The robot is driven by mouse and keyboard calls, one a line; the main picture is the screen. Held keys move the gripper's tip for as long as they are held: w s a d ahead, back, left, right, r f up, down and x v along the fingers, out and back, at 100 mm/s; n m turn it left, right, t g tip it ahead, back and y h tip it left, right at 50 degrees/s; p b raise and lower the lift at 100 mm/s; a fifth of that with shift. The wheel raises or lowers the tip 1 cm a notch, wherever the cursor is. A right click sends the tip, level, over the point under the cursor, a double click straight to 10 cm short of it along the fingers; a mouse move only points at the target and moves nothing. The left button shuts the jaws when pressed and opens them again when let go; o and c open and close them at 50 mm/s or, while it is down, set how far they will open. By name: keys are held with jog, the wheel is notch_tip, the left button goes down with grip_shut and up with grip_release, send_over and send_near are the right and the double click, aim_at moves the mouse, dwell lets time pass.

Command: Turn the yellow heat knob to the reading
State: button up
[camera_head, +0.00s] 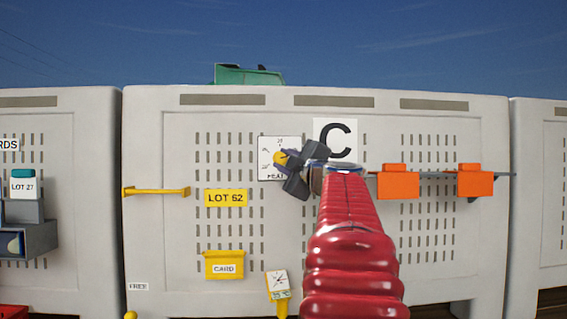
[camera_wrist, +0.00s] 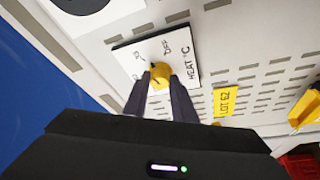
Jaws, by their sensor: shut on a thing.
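The yellow heat knob (camera_wrist: 160,70) sits on a white dial plate (camera_wrist: 136,66) marked HEAT °C, with OFF and other numerals around it that are too small to read surely. In the head view the plate (camera_head: 265,170) is on the grey bin wall, and the knob (camera_head: 281,158) is partly hidden by my gripper (camera_head: 285,162). In the wrist view my gripper (camera_wrist: 163,80) has its two dark fingers shut on the knob, one on each side. A small white gauge (camera_head: 277,281) with a black needle stands on a yellow post lower on the wall; its reading is too small to tell.
A yellow LOT 62 sign (camera_head: 226,198), a yellow CARD box (camera_head: 224,265) and a yellow bar (camera_head: 156,191) are on the wall at left. Two orange blocks (camera_head: 398,184) hang on a rail at right. A C sign (camera_head: 344,131) is close behind my gripper.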

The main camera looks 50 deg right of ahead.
jog(key=shift+n+y, duration=0.4)
jog(key=shift+n, duration=0.8)
jog(key=shift+w, duration=0.1)
jog(key=o, duration=1)
jog(key=shift+o, duration=0.2)
jog(key=shift+s+a, duration=0.15)
jog(key=shift+s, duration=0.25)
jog(key=v, duration=1.3)
jog(key=shift+a+r, duration=0.1)
jog(key=shift+r, duration=0.1)
